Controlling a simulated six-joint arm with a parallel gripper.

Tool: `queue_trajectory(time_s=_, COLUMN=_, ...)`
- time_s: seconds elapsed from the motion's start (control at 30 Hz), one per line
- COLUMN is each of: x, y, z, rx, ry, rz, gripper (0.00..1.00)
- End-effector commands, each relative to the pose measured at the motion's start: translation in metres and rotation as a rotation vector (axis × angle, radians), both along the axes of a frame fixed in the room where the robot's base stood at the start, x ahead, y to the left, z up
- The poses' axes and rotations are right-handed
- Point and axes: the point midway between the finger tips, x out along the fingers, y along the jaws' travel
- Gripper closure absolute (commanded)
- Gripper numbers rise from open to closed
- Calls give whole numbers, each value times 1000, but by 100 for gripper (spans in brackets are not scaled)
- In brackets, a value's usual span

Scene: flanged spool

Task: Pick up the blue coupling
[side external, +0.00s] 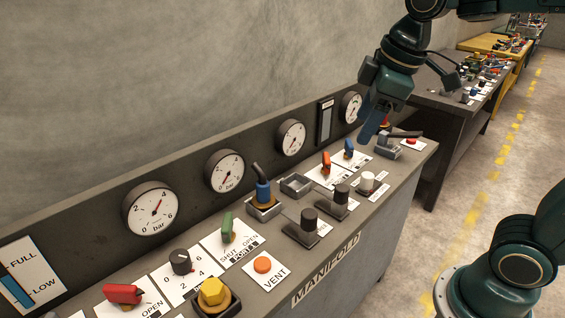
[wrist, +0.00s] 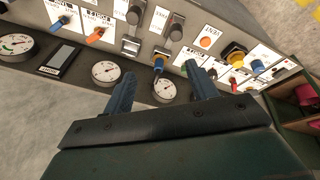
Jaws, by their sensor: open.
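The blue coupling (side external: 263,190) stands upright in a square metal holder on the sloped panel, with a dark hose or stem at its top. In the wrist view, a small blue piece that looks like the coupling (wrist: 158,66) shows between the fingers, some distance beyond them. My gripper (side external: 368,128) hangs above the far end of the panel, to the right of the coupling and apart from it. Its blue fingers are spread with nothing between them, as the wrist view also shows (wrist: 161,69).
An empty metal holder (side external: 297,186) is beside the coupling. Black knobs (side external: 303,225), a green lever (side external: 228,228), an orange lever (side external: 326,163) and a blue lever (side external: 348,148) stand up nearby. The gauge wall (side external: 225,171) rises behind. Air above the panel is clear.

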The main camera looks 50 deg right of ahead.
Motion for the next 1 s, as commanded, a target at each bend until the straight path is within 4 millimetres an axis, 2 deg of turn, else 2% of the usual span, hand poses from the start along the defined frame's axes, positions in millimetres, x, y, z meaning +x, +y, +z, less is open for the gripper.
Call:
queue_trajectory(time_s=0.1, x=28, y=4, z=0, rx=-35, ry=36, rz=116, gripper=42)
queue_trajectory(time_s=0.47, x=104, y=19, z=-15, rx=-121, ry=134, rz=475, gripper=42)
queue_trajectory(time_s=0.8, x=172, y=36, z=-52, rx=-172, ry=217, rz=822, gripper=42)
queue_trajectory(time_s=1.0, x=204, y=46, z=-79, rx=-188, ry=257, rz=1005, gripper=42)
